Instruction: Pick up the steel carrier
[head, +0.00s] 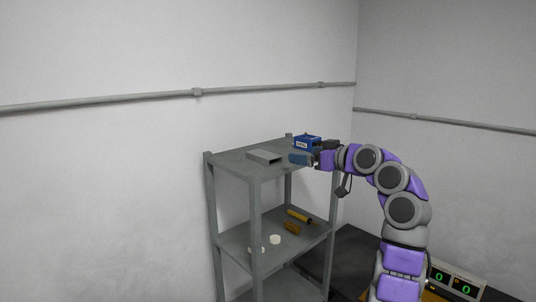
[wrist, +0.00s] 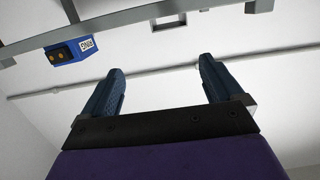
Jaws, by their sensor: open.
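A grey, box-like hollow piece with a dark open end, which looks like the steel carrier (head: 265,156), lies on the top shelf of the grey rack. In the wrist view, which looks upside down, what seems to be its open end (wrist: 169,23) shows at the top, beyond the fingers and apart from them. My gripper (head: 300,159) is at top-shelf height, right of the carrier, its blue fingers pointing left. In the wrist view my gripper (wrist: 156,82) has its fingers wide apart with nothing between them.
A blue labelled box (head: 307,142) stands on the top shelf behind my gripper; it also shows in the wrist view (wrist: 70,50). The rack (head: 258,215) has a lower shelf with yellow cylinders (head: 297,217) and white round pieces (head: 275,239). A display unit (head: 456,284) sits lower right.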

